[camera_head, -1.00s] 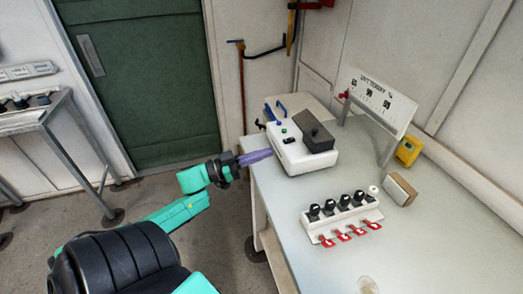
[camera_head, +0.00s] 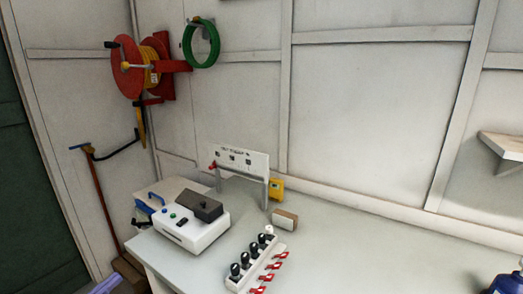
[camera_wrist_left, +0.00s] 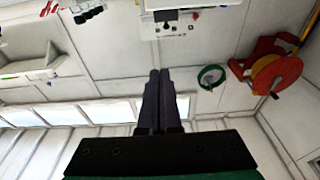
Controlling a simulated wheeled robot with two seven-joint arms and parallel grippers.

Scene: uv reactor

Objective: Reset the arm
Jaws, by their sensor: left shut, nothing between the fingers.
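My left gripper (camera_wrist_left: 159,76) shows in the wrist view with its two dark fingers pressed together and nothing between them. The gripper is apart from everything on the bench. The white reactor box (camera_head: 190,228) with a dark grey block on top stands at the left end of the bench. A white strip (camera_head: 256,262) with black knobs and red levers stands to its right. My right gripper is not in view.
A red hose reel (camera_head: 135,70) and green hose (camera_head: 201,45) hang on the wall.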

